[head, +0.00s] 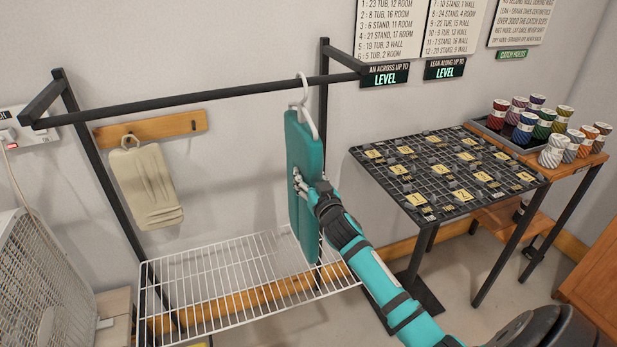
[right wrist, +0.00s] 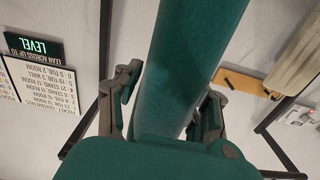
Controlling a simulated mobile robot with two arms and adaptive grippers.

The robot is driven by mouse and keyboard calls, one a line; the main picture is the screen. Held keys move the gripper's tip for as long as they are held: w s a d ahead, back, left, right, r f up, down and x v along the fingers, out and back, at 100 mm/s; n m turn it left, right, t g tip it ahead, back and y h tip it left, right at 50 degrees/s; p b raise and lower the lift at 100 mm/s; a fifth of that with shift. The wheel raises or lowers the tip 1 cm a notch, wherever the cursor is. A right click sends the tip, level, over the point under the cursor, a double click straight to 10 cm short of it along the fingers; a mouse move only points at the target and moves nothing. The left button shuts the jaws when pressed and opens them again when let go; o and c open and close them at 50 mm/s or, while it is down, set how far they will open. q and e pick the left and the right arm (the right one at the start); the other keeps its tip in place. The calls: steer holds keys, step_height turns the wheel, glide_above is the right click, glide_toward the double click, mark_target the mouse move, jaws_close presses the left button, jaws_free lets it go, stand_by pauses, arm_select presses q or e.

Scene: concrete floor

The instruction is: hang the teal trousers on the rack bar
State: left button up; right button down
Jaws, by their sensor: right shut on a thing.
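The teal trousers (head: 305,155) hang folded from a white hanger (head: 304,100) at the right part of the rack bar (head: 200,96). The hanger's hook is level with the bar and overlaps it in the head view; I cannot tell whether its weight rests on the bar. My right gripper (head: 302,186) is shut on the trousers at about mid-height, from the right. In the right wrist view the trousers (right wrist: 190,60) pass between the two fingers (right wrist: 168,90). My left gripper is not in view.
A wire shelf (head: 215,285) spans the rack below. A black grid table (head: 440,200) with labels and a tray of colored spools (head: 540,130) stand right.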

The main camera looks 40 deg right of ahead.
steer(key=shift+r, duration=0.15)
steer(key=c, duration=0.8)
jaws_free()
steer(key=shift+o, duration=0.5)
steer(key=shift+f, duration=0.2)
steer(key=v, duration=1.2)
